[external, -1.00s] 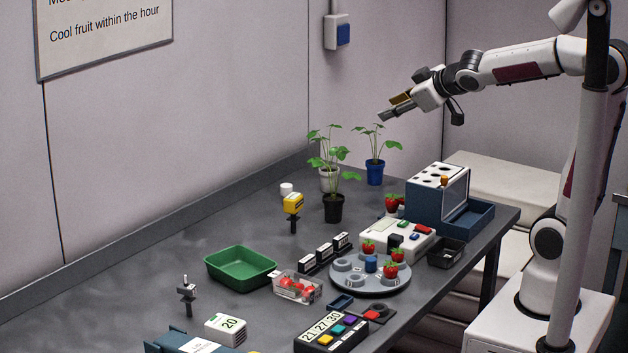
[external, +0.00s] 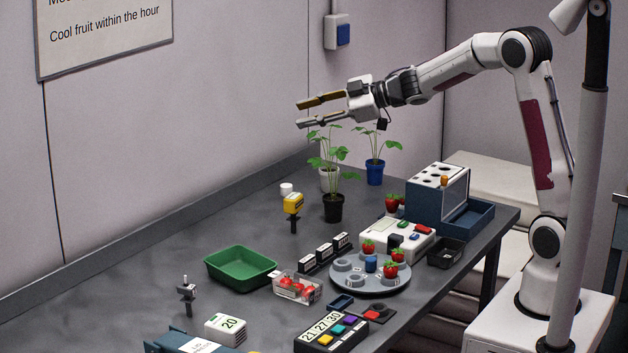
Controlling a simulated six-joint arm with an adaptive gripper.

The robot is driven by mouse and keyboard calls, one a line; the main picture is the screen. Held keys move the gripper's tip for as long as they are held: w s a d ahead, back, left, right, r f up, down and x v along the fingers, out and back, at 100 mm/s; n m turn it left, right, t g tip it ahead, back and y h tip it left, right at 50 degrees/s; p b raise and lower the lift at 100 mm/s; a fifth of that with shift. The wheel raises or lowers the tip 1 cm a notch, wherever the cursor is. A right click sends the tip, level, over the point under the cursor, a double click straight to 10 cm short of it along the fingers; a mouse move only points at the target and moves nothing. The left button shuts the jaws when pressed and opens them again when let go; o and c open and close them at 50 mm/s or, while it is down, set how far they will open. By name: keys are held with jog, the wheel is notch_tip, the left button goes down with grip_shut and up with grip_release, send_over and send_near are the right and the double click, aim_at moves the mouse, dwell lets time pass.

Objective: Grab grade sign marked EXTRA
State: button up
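Several small black blocks with white labels stand in a row mid-table: a front one (external: 308,263), a middle one (external: 324,253) and a rear one (external: 341,241). They look like the grade signs, but their lettering is too small to read, so I cannot tell which is EXTRA. My gripper (external: 299,113) is open and empty, with its two fingers apart and pointing left. It is high above the table's back part, above the potted plants and well clear of the labelled blocks.
Potted plants (external: 333,208) stand behind the blocks. A grey round tray (external: 370,290) with strawberries is to their right, a punnet (external: 298,287) in front, and a green bin (external: 240,267) to the left. A yellow device (external: 293,203) stands behind. The table's left back is clear.

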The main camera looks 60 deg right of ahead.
notch_tip(320, 180, down, 5)
jog(key=a+n+g+y, duration=0.2)
jog(key=a+y, duration=0.1)
jog(key=n+g+y, duration=0.5)
jog(key=g, duration=0.6)
send_near(327, 245)
jog(key=a, duration=0.2)
jog(key=w+a+r, duration=0.1)
jog(key=shift+a, duration=0.1)
jog(key=shift+s+f, duration=0.25)
jog(key=shift+s, duration=0.15)
jog(key=shift+x, duration=3.35)
jog(key=shift+s, duration=0.1)
jog(key=shift+r+x, duration=0.15)
jog(key=shift+x, duration=1.15)
jog(key=shift+r+x, duration=0.1)
jog(key=shift+x, duration=1.2)
